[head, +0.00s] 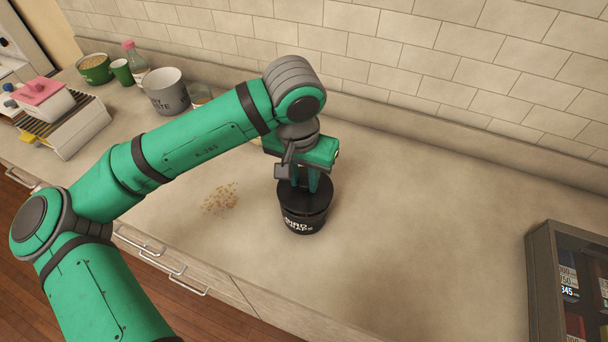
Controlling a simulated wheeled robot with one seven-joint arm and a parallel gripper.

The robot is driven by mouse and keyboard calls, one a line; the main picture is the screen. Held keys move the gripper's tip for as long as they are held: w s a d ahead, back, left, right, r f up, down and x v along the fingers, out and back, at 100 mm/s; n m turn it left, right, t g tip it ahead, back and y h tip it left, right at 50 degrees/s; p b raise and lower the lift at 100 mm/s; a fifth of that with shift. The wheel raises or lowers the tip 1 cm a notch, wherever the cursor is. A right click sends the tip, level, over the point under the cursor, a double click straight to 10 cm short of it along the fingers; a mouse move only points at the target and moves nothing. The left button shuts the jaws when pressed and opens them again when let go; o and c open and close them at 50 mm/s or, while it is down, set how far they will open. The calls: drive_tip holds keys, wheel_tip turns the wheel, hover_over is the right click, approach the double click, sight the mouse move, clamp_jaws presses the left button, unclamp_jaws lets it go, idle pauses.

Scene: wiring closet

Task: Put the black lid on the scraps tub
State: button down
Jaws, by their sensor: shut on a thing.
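The scraps tub (301,226) is black with white lettering that seems to read "BIRD SCRAPS". It stands upright on the counter, right of the picture's middle line's left side. The black lid (317,201) is at the tub's mouth, under my gripper. Dark on dark, I cannot tell whether it sits fully flush on the rim. My gripper (306,188) points down from above, its green fingers shut on the lid at its middle. The fingertips' exact contact is hard to see.
Scattered crumbs (220,199) lie left of the tub. A grey-white lettered bucket (166,92), a bottle (136,64), a green cup (121,72) and a green bowl (95,69) stand at the back left. A dark-framed case (541,285) stands at the right. The counter between is clear.

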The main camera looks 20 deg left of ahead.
drive_tip(key=shift+f, duration=1.05)
idle(0.9)
drive_tip(key=c, duration=1.8)
unclamp_jaws()
drive_tip(key=shift+o, duration=0.2)
drive_tip(key=o, duration=0.6)
drive_tip(key=shift+c, duration=0.2)
wheel_tip(320, 180, up, 8)
drive_tip(key=s, duration=0.1)
